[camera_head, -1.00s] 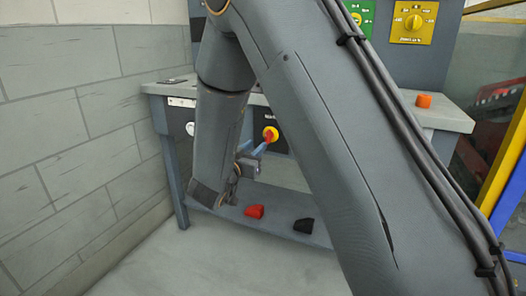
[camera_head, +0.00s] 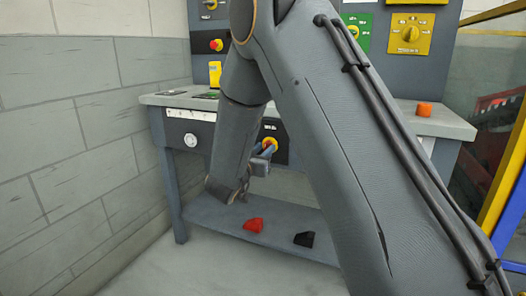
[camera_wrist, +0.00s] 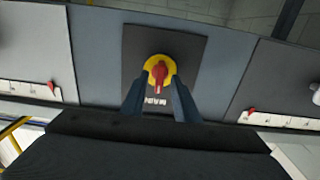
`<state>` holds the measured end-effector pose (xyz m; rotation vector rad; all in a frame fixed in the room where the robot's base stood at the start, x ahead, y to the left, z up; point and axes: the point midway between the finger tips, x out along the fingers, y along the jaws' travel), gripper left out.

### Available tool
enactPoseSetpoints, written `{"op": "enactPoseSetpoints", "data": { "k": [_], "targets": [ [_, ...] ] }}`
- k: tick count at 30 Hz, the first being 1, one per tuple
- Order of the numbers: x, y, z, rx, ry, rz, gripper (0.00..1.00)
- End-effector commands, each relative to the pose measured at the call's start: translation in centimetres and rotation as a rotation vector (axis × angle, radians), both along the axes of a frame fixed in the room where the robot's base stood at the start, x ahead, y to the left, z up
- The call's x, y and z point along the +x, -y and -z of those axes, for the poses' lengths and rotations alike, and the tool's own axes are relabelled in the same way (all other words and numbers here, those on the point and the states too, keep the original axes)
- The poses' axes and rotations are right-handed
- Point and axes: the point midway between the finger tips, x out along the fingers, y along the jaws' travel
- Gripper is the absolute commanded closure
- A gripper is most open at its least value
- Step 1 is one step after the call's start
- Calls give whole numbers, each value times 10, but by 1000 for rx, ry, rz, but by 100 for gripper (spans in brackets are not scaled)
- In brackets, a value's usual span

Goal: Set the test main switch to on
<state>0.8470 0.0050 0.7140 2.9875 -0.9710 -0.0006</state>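The main switch is a red rotary handle (camera_wrist: 160,74) on a round yellow disc (camera_wrist: 149,66), set in a dark plate (camera_wrist: 190,47) on the bench front. In the wrist view the handle lies roughly upright in the picture, with a small white label below it, too blurred to read. My gripper (camera_wrist: 159,81) is open, one finger on each side of the red handle; I cannot tell whether they touch it. In the head view my gripper (camera_head: 264,151) is in front of the yellow disc (camera_head: 270,142) and hides part of it.
Another red-and-yellow switch (camera_head: 216,45) is on the back panel. A wall stands at left.

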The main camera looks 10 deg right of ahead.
Motion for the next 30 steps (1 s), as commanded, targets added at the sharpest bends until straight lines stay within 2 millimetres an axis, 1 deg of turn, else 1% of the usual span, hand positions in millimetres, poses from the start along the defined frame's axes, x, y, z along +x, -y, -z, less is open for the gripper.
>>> {"op": "enactPoseSetpoints", "data": {
  "k": [1, 3, 6, 14, 20, 26, 30],
  "targets": [
    [0, 0, 0, 0, 0, 0, 74],
    [0, 0, 0, 0, 0, 0, 85],
    [0, 0, 0, 0, 0, 0, 100],
    [0, -1, 0, 7, 5, -1, 100],
    [0, -1, 0, 54, 39, -2, 100],
    [-1, -1, -1, 162, 118, -3, 100],
    [-1, -1, -1, 264, 193, -3, 100]
  ]
}}
